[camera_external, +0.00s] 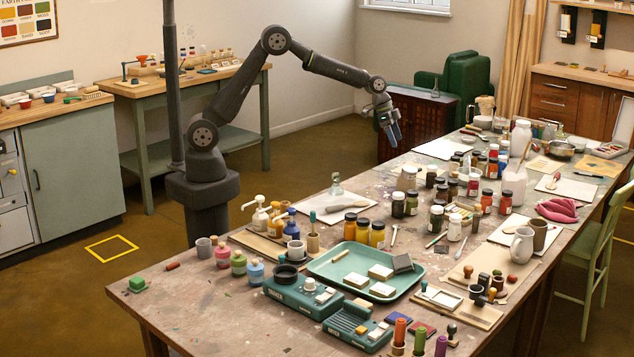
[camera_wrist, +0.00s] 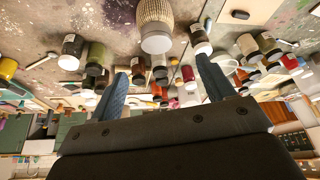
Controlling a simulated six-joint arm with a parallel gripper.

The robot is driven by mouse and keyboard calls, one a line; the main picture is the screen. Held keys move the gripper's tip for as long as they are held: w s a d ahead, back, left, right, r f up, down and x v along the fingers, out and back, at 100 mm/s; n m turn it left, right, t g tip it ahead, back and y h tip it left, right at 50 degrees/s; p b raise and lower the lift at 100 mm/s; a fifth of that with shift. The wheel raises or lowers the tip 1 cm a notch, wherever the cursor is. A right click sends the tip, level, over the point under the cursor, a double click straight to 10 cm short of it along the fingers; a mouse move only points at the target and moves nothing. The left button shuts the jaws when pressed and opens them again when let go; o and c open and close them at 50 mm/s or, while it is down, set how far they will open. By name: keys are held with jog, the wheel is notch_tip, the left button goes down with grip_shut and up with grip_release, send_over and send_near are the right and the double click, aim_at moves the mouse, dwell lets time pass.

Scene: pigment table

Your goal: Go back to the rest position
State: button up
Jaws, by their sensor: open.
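My gripper (camera_external: 391,131) is raised at the end of my arm, above the far left side of the long work table (camera_external: 190,290). Its blue fingers point down and are clear of the things on the table. In the wrist view my gripper (camera_wrist: 165,85) shows two blue fingers spread wide apart, with nothing held between them. Jars and a ribbed, woven-looking pot (camera_wrist: 155,22) show beyond the fingers, not touching them as far as I can tell.
The table is crowded with paint jars (camera_external: 377,234), a green tray (camera_external: 330,257) and a teal device (camera_external: 300,292). A red-brown cabinet (camera_external: 405,125) and a green armchair (camera_external: 460,80) stand behind my gripper. A dark vertical post (camera_external: 171,80) stands beside my arm. Open floor lies left of the table.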

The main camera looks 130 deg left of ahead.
aim_at(405, 167)
jog(key=x, duration=1.2)
jog(key=shift+f, duration=0.4)
jog(key=r, duration=0.5)
jog(key=shift+w+d, duration=0.1)
jog(key=shift+d, duration=0.25)
jog(key=w+d+r, duration=0.3)
jog(key=d+r, duration=0.4)
jog(key=d, duration=0.4)
jog(key=w+d+f+m+h, duration=0.1)
jog(key=w+d+m, duration=0.1)
jog(key=w+d, duration=0.5)
jog(key=w+d+f+m, duration=0.1)
jog(key=w+d, duration=0.2)
jog(key=d, duration=0.9)
jog(key=w+d+f+m+h, duration=0.1)
jog(key=w+d+m, duration=0.1)
jog(key=w+d, duration=0.5)
jog(key=s+d+f+m+h, duration=0.1)
jog(key=d+m, duration=0.3)
jog(key=d, duration=2.8)
jog(key=shift+s+d+f+h, duration=0.2)
jog(key=shift+d+f+h, duration=0.05)
jog(key=shift+h, duration=0.05)
